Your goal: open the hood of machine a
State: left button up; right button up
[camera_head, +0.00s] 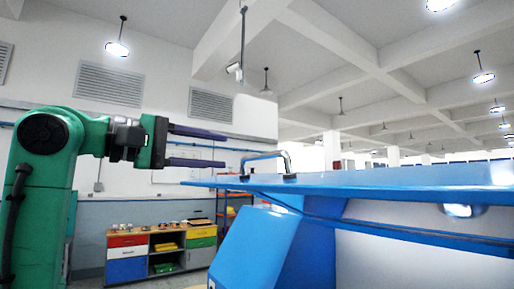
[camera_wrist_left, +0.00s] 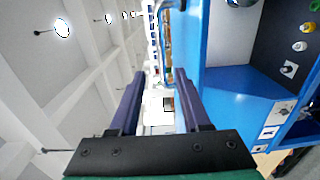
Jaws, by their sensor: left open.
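The blue hood (camera_head: 390,181) of the machine stretches across the right of the head view, its thin front edge pointing left. A metal loop handle (camera_head: 268,156) stands on its top near that edge. My left gripper (camera_head: 226,150) is open and empty, its two dark purple fingers one above the other and pointing right at the handle. The fingertips are apart from the handle, a short way left of it. In the left wrist view the open fingers (camera_wrist_left: 160,75) flank the view, with the blue hood (camera_wrist_left: 187,40) beside the right finger. My right gripper is not in view.
The blue machine body (camera_head: 275,245) stands below the hood. A low cabinet with coloured drawers (camera_head: 127,255) stands by the far wall, with shelves beside it. In the left wrist view, a dark panel with coloured buttons (camera_wrist_left: 307,27) is at the right. The air above the hood is clear.

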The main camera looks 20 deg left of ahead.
aim_at(258, 157)
pick_arm(q)
jog(key=p+x, duration=0.3)
jog(key=x, duration=0.9)
jog(key=shift+s+d+f, duration=0.1)
jog(key=shift+f, duration=0.05)
jog(key=shift+s, duration=0.1)
jog(key=shift+v, duration=0.75)
grip_shut()
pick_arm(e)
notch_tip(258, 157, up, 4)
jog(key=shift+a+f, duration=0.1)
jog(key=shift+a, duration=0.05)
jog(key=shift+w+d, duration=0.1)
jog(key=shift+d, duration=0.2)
